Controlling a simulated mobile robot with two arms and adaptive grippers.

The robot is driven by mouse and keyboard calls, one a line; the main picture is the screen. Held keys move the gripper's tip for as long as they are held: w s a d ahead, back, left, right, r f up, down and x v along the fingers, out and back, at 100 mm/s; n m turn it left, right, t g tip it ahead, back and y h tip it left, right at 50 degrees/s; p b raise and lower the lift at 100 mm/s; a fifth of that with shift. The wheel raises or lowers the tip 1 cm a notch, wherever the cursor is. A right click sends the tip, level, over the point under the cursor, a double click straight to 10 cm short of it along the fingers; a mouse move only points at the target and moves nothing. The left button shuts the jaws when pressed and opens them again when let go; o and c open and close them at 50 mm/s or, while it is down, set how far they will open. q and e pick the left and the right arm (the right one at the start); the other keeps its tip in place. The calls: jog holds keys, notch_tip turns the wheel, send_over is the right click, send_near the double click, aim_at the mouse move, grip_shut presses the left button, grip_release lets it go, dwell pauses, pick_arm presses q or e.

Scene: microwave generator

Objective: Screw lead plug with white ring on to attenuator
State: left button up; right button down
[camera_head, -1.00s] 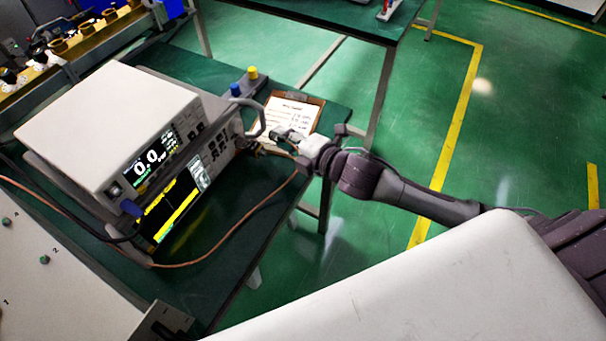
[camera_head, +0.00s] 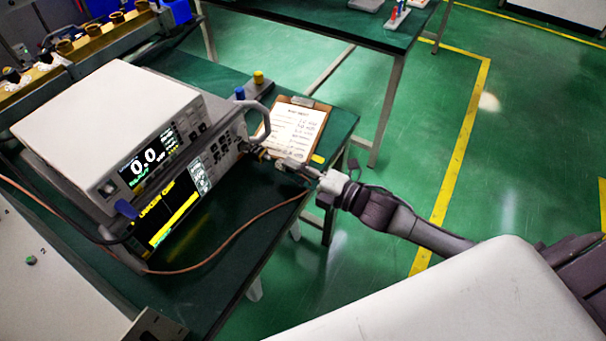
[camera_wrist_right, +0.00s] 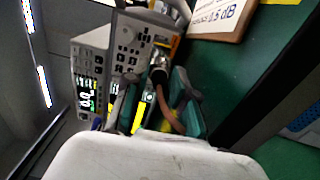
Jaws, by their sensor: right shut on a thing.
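My right gripper (camera_head: 280,162) is beside the front panel of the instrument stack, near its right end. It is shut on the lead plug (camera_wrist_right: 159,74), a metallic cylinder between the fingers in the right wrist view. A brown lead (camera_head: 232,236) runs from there across the bench to the left. The plug's white ring cannot be made out. A small brass-coloured fitting (camera_head: 252,150), perhaps the attenuator, sticks out from the panel just left of the fingertips. I cannot tell whether plug and fitting touch. My left gripper is not in view.
A clipboard (camera_head: 298,124) lies behind my right gripper. Blue and yellow posts (camera_head: 258,78) stand behind the handle. The green bench (camera_head: 255,215) is mostly clear in front of the panel.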

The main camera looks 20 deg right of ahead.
jog(key=shift+w+a, duration=0.45)
jog(key=shift+w, duration=0.1)
jog(key=shift+w+a, duration=0.3)
jog(key=shift+w, duration=0.3)
dwell(1.4)
jog(key=c, duration=1.1)
grip_release()
jog(key=shift+w+a, duration=0.1)
jog(key=shift+o, duration=0.2)
jog(key=v, duration=1.2)
jog(key=shift+f, duration=0.1)
